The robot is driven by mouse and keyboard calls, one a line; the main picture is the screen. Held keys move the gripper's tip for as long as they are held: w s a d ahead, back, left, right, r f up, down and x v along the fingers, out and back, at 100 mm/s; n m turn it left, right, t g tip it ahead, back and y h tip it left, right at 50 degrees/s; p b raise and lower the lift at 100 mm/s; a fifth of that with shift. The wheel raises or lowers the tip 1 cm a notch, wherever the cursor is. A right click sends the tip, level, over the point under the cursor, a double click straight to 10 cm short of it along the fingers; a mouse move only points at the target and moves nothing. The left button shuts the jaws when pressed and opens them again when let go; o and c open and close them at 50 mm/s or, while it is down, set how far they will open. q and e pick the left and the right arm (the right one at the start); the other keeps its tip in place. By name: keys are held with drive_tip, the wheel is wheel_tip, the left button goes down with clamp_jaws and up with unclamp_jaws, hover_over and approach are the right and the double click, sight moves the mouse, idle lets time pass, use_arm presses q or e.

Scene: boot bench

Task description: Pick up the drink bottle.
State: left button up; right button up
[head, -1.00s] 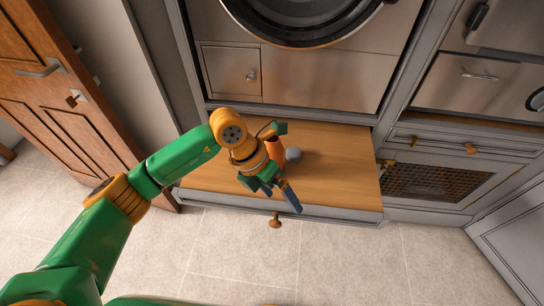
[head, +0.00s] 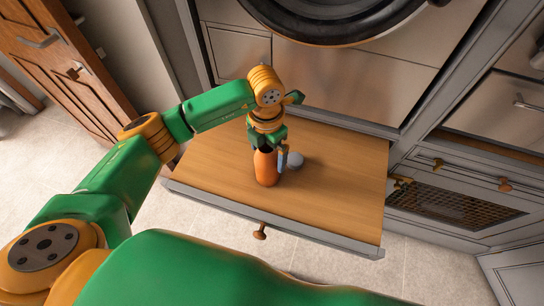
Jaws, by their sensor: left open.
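The drink bottle (head: 266,168) is orange and stands on the wooden top of a pulled-out drawer or shelf (head: 325,195). My left gripper (head: 267,147) points down over the upper part of the bottle. Its fingers are open, one on either side of the bottle's top as far as I can see. The blue inner pad of the right-hand finger shows beside the bottle. The bottle's top is hidden by the gripper, and I cannot tell whether the fingers touch it. My right gripper is not in view.
A small grey round object (head: 295,160) sits on the wood just right of the bottle. A washing machine (head: 335,20) stands behind, with cabinets to the right. A wooden door (head: 60,70) is at the left. The right part of the wooden top is clear.

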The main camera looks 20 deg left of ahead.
use_arm(q)
drive_tip(key=f, duration=0.2)
drive_tip(key=f+p, duration=0.1)
drive_tip(key=f, duration=0.1)
drive_tip(key=shift+s+a+f, duration=0.1)
drive_tip(key=shift+s+f, duration=0.05)
drive_tip(key=shift+s, duration=0.05)
drive_tip(key=shift+w+f, duration=0.15)
drive_tip(key=shift+f, duration=0.05)
drive_tip(key=c, duration=1.2)
drive_tip(key=shift+r, duration=0.1)
